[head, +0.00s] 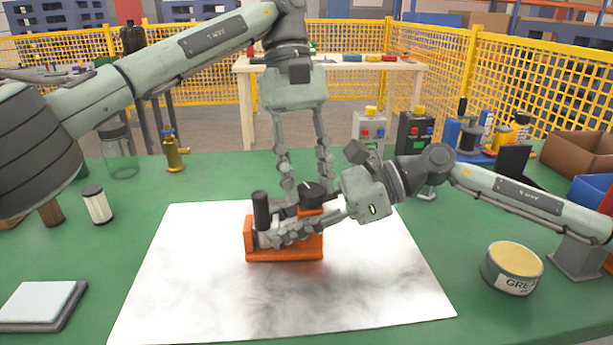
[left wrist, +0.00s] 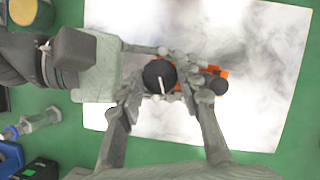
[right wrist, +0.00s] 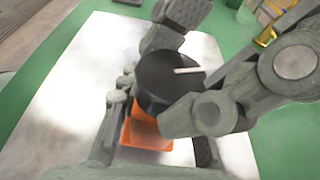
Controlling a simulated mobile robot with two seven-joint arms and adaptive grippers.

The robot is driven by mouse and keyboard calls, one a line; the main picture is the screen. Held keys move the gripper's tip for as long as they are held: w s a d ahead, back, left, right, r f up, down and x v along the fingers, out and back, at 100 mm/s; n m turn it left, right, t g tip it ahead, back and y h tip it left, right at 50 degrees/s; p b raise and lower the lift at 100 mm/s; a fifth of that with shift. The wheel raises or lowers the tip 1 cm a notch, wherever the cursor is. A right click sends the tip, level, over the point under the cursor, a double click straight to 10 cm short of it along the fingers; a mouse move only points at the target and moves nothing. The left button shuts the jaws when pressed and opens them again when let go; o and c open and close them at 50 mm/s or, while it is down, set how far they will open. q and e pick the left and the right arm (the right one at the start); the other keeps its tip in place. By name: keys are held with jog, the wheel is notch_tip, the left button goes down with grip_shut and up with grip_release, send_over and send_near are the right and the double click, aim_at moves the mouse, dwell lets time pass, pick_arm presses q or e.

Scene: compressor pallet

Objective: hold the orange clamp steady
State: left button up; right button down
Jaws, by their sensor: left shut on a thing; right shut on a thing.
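The orange clamp (head: 285,252) sits upright on the white sheet, with a black post (head: 261,210) at its left end and a round black knob (head: 312,190) at its right. My right gripper (head: 280,235) reaches in from the right and is shut on the clamp's body, its fingers low along the near side. My left gripper (head: 304,185) points down from above, shut on the knob with one finger on each side. In the right wrist view the knob (right wrist: 168,80) shows a white line on top and hides much of the clamp (right wrist: 145,132). Exact finger contacts are partly hidden.
The white sheet (head: 200,290) is otherwise clear on the green table. A grease tin (head: 512,268) stands right, near my right arm. A white-topped pad (head: 40,300), a filter (head: 97,205), a glass jar (head: 119,155) and a brass valve (head: 174,152) are left. Control boxes (head: 414,135) stand behind.

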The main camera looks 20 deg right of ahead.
pick_arm(q)
jog(key=shift+w+a+f+m+y, duration=0.15)
jog(key=shift+m+y, duration=0.1)
jog(key=shift+m, duration=0.3)
jog(key=shift+w+a+r+m+y, duration=0.15)
jog(key=shift+m+y, duration=0.1)
jog(key=shift+m, duration=0.3)
jog(key=shift+s+f, duration=0.1)
jog(key=shift+f, duration=0.05)
jog(key=o, duration=1.2)
jog(key=shift+s, duration=0.1)
jog(key=shift+c, duration=0.2)
jog(key=shift+d, duration=0.15)
jog(key=shift+s, duration=0.1)
